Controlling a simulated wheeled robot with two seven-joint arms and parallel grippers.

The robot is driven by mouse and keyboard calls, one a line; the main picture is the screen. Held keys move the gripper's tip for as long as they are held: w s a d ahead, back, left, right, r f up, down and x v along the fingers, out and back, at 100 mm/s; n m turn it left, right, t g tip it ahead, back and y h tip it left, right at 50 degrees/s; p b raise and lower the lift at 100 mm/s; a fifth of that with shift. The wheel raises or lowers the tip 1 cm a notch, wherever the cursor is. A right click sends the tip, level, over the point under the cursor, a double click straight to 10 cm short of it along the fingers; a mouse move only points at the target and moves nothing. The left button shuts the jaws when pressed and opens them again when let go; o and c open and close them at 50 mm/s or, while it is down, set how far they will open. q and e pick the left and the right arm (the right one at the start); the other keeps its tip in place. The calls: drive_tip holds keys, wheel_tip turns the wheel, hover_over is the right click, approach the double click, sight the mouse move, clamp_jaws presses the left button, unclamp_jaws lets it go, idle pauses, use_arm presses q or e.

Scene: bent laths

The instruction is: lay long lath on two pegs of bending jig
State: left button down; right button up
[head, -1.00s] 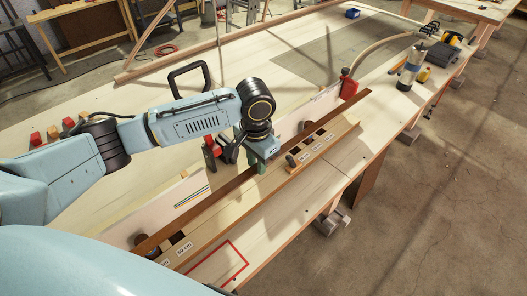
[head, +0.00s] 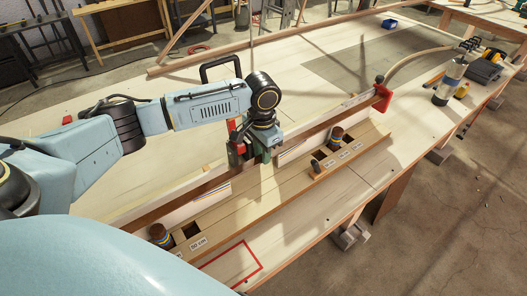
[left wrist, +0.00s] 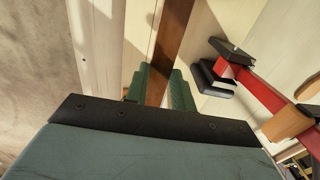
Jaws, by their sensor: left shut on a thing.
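The long lath (head: 326,122) is a thin dark brown strip. It runs from lower left to upper right in the head view, along the far side of the bending jig (head: 262,205). My left gripper (head: 266,154) is shut on it near its middle; the lath also shows between the green fingers in the left wrist view (left wrist: 172,40). Two round pegs, one near left (head: 160,234) and one far right (head: 336,134), stand on the jig in front of the lath. I cannot tell its exact height above the bench. My right gripper is out of view.
A red clamp (head: 382,92) stands by the lath's far end. Another red clamp (left wrist: 257,88) is close beside my left gripper. A bottle (head: 449,80) and tools stand at the right. A red outline (head: 236,262) marks bare board in front.

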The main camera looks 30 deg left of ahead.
use_arm(q)
wheel_tip(320, 180, down, 2)
drive_tip(key=shift+f+b, duration=0.15)
drive_tip(key=shift+b, duration=0.8)
drive_tip(key=shift+f, duration=1.25)
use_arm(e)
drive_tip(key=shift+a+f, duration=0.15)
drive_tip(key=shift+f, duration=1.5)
use_arm(q)
drive_tip(key=shift+f, duration=0.55)
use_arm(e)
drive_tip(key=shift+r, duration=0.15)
use_arm(q)
drive_tip(key=c, duration=0.9)
unclamp_jaws()
drive_tip(key=shift+r, duration=0.1)
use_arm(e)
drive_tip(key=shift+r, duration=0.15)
use_arm(q)
drive_tip(key=shift+r+p, duration=2.1)
drive_tip(key=shift+p, duration=0.6)
drive_tip(key=shift+r, duration=0.8)
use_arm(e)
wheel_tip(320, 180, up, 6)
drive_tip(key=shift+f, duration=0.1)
